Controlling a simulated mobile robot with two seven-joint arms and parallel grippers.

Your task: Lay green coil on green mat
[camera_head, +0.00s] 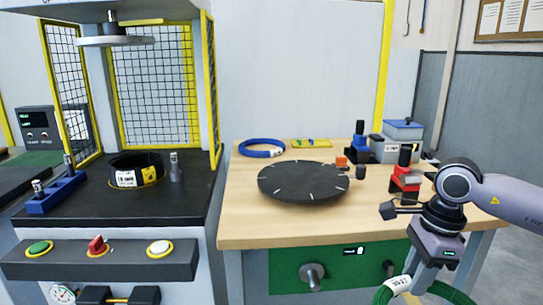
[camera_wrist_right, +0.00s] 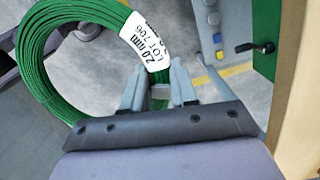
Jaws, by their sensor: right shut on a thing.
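The green coil (camera_wrist_right: 42,62) hangs from my right gripper (camera_wrist_right: 158,92), which is shut on it beside its white label. In the head view the coil (camera_head: 453,294) shows only partly at the bottom edge, below my right gripper (camera_head: 420,283). The coil is in front of the wooden table, below its top and over the floor. A dark green surface (camera_head: 34,168) at the far left may be the green mat; most of it is out of view. My left gripper is not in view.
The wooden table (camera_head: 255,225) bears a black turntable (camera_head: 303,181), a blue coil (camera_head: 262,148), and red and blue tools at the right. A caged press stands left, with a black coil (camera_head: 136,170) on its bed and a button panel (camera_head: 100,257) in front.

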